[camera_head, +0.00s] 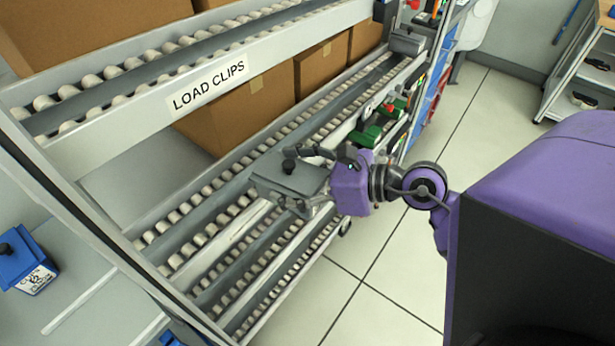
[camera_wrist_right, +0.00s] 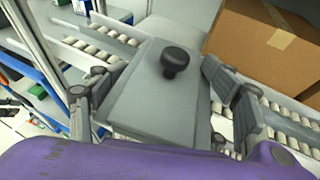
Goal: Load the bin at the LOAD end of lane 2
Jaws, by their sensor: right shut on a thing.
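A grey bin (camera_head: 288,178) with a flat top and a black knob is held by my right gripper (camera_head: 320,180). In the right wrist view the bin (camera_wrist_right: 145,105) sits between the two finger sets, which are closed on its sides. The bin is above the lower roller lanes (camera_head: 205,238) of the rack; I cannot tell whether it touches the rollers. No lane number is readable, so I cannot tell which lane is lane 2. My left gripper is not in view.
A beam labelled LOAD CLIPS (camera_head: 208,88) crosses above the lanes. Cardboard boxes (camera_head: 245,108) stand on the rack behind. Another grey bin (camera_head: 407,42) is at a lane's far end, with green bins (camera_head: 366,135) nearer. A blue bin (camera_head: 22,262) sits at left.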

